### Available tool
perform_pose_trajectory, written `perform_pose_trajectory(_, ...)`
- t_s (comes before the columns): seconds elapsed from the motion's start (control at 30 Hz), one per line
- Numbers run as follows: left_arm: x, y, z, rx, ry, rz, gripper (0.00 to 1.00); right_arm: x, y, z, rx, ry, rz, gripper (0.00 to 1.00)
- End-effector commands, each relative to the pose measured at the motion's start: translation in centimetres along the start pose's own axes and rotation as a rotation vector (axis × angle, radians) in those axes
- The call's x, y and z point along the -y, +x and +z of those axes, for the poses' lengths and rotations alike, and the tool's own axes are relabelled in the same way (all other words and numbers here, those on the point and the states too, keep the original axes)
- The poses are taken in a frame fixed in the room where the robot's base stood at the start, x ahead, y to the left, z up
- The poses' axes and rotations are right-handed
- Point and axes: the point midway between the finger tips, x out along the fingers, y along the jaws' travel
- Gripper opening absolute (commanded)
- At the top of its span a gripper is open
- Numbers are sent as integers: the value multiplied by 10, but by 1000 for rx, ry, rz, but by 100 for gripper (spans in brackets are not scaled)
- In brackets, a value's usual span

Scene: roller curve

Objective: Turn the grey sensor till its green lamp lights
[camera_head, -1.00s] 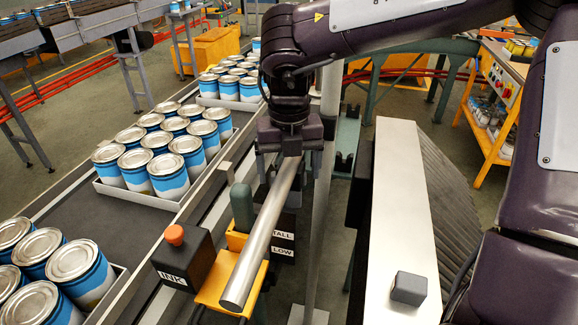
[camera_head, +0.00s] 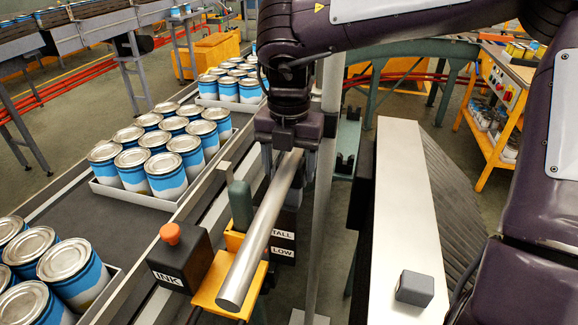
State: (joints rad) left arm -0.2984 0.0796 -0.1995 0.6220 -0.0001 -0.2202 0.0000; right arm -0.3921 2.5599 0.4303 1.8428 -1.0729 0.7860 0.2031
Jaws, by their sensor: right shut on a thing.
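My right gripper (camera_head: 288,160) comes down from the upper right. It is shut on a bright metal roller (camera_head: 260,232), near its upper end. The roller slants towards the lower left, its near end over a yellow bracket (camera_head: 212,283). A small dark grey block (camera_head: 415,289) sits on a long pale metal plate (camera_head: 402,200) at the right. A grey-green rounded post (camera_head: 239,205) stands left of the roller. I cannot tell which grey part is the sensor. No lit green lamp is visible. My left gripper is out of view.
A dark box labelled INK with an orange knob (camera_head: 170,233) stands left of the bracket. TALL and LOW labels (camera_head: 283,243) show behind the roller. Trays of blue cans (camera_head: 165,172) line the conveyor at left. A thin metal post (camera_head: 322,190) stands close right of the gripper.

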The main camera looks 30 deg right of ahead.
Motion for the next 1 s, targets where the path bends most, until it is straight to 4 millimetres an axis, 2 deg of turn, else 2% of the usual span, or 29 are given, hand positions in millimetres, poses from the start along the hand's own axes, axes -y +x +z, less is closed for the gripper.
perform_pose_trajectory(0.1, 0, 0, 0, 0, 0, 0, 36, 0, -1, 0, 2, -1, 2, 41)
perform_pose_trajectory(0.13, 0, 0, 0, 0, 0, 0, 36, 0, -1, 0, 2, -1, 2, 65)
perform_pose_trajectory(0.3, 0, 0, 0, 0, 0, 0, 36, 0, -1, 0, 1, -2, 1, 85)
perform_pose_trajectory(0.57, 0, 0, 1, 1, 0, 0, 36, 0, -1, 0, 1, -3, 1, 85)
perform_pose_trajectory(0.67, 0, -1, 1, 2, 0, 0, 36, -1, -8, 1, 2, -3, 2, 85)
perform_pose_trajectory(1.0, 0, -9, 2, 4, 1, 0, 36, -1, -65, 1, 1, -2, 3, 85)
